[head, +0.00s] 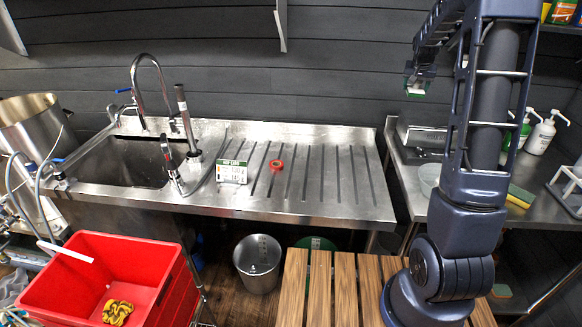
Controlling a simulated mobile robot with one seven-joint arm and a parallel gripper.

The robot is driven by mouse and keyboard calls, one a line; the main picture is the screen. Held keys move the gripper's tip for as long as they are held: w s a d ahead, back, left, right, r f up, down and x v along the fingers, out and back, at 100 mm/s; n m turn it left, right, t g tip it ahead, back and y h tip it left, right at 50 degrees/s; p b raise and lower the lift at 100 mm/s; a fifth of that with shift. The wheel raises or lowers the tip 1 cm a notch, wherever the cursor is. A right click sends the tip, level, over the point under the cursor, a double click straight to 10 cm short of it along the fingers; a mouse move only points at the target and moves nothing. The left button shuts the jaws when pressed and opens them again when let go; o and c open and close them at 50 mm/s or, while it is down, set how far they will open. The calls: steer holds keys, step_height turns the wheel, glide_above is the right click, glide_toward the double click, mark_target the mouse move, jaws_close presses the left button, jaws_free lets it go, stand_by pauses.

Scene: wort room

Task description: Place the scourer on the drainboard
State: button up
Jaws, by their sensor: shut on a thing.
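My gripper (418,82) is raised at the upper right, in front of the dark wall, well above the steel counters. It is shut on a small green and white thing, which appears to be the scourer (416,92); the jaws hide part of it. The drainboard (312,211) is the grooved steel top to the right of the sink, lower and to the left of my gripper. A red ring-like thing (276,165) lies on it, and a small printed card (232,172) stands at its left part.
The sink (125,160) has a tall tap (140,75). A red crate (120,265) with a yellow thing inside stands front left. A slatted wooden surface (320,290) is in front. The right counter holds a yellow-green sponge (520,196) and white bottles (541,134). The drainboard's right half is clear.

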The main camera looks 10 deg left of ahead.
steer(key=shift+m+h, duration=0.3)
steer(key=shift+m, duration=0.3)
steer(key=a+f, duration=0.3)
steer(key=f, duration=0.1)
steer(key=s+a+f, duration=0.1)
steer(key=a+f, duration=0.2)
steer(key=f, duration=0.1)
steer(key=a+f, duration=0.3)
steer(key=f, duration=0.1)
steer(key=shift+s+a+f, duration=0.1)
steer(key=shift+s+a, duration=0.25)
steer(key=shift+a, duration=0.05)
steer(key=s+a+f+m+g+h, duration=0.1)
steer(key=s+a+f+m, duration=0.25)
steer(key=a+f, duration=0.2)
steer(key=s+a+r+m+g+h, duration=0.1)
steer(key=s+a+r+m+g, duration=0.25)
steer(key=s+a+m, duration=0.4)
steer(key=s+a+r+m+g+h, duration=0.1)
steer(key=s+a+r+m+g, duration=0.3)
steer(key=s+a, duration=0.6)
steer(key=shift+m+t, duration=0.3)
steer(key=shift+t, duration=0.45)
steer(key=f, duration=0.6)
steer(key=s+d+f, duration=0.1)
steer(key=f, duration=0.6)
steer(key=s+d+f, duration=0.1)
steer(key=f, duration=0.6)
steer(key=shift+s+d, duration=0.15)
steer(key=shift+d, duration=0.05)
